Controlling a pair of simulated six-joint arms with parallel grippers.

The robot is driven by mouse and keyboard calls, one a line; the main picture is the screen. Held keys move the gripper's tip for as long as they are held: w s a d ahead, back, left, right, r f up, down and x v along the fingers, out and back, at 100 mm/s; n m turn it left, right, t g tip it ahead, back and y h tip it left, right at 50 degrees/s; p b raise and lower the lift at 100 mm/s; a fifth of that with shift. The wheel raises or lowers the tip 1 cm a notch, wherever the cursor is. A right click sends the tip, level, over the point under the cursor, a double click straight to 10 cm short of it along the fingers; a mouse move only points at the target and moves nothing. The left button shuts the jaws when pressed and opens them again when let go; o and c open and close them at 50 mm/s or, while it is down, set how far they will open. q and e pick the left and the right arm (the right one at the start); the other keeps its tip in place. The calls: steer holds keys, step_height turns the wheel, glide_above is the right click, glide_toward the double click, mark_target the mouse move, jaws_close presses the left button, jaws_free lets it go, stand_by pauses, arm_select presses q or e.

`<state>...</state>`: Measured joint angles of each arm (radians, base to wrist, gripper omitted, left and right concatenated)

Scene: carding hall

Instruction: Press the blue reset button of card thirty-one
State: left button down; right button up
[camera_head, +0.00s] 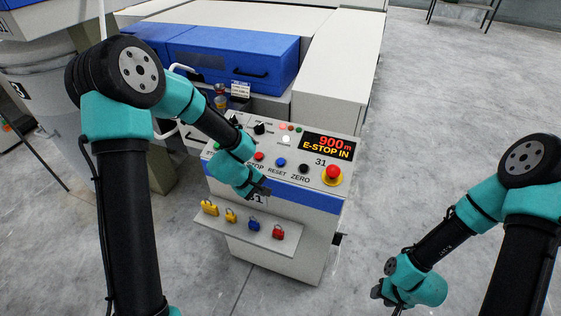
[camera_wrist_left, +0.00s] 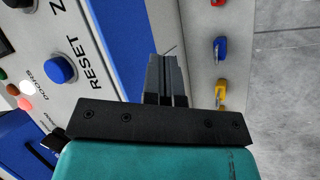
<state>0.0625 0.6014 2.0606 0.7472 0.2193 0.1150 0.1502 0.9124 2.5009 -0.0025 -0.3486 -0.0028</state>
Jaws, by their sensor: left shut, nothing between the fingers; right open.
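The blue reset button (camera_head: 281,162) sits on the sloping top panel of card 31's console (camera_head: 318,205), between a red stop button (camera_head: 258,156) and a black zero button (camera_head: 304,168). In the left wrist view the blue button (camera_wrist_left: 61,69) is beside the word RESET, left of my fingers. My left gripper (camera_head: 264,190) is shut and empty, in front of the console's blue band. Its closed fingers (camera_wrist_left: 166,72) are apart from the button. My right gripper (camera_head: 390,297) is open, low over the floor at the right; its fingers are small in the picture.
A red emergency-stop knob (camera_head: 333,172) stands right of the buttons, below a display (camera_head: 327,146) reading 900 m and E-STOP IN. A shelf (camera_head: 240,228) with several coloured padlocks juts from the console's front.

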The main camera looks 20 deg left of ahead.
mark_target(279, 164)
arm_select(q)
steer(key=w+d+r+n+t+h, duration=0.1)
steer(key=w+r, duration=0.3)
steer(key=r, duration=0.4)
steer(key=w+d+r+n+t+h, duration=0.2)
steer(key=w+r, duration=0.1)
steer(key=r, duration=0.5)
steer(key=shift+w+d, duration=0.25)
steer(key=shift+w, duration=0.15)
steer(key=shift+f, duration=0.1)
steer(key=shift+w+d+f, duration=0.1)
steer(key=shift+w+f, duration=0.25)
steer(key=shift+f, duration=1.05)
steer(key=shift+w+a+f, duration=0.1)
steer(key=shift+w+f, duration=0.3)
steer(key=shift+f, duration=1)
steer(key=shift+w+d+f, duration=0.1)
steer(key=shift+w+f, duration=0.25)
steer(key=shift+f, duration=1.05)
steer(key=shift+f, duration=0.15)
steer(key=shift+w+f, duration=0.1)
steer(key=shift+f, duration=0.15)
steer(key=shift+w+f, duration=0.1)
steer(key=shift+f, duration=0.35)
steer(key=shift+r, duration=0.1)
steer(key=shift+s+r, duration=0.25)
steer(key=shift+r, duration=0.5)
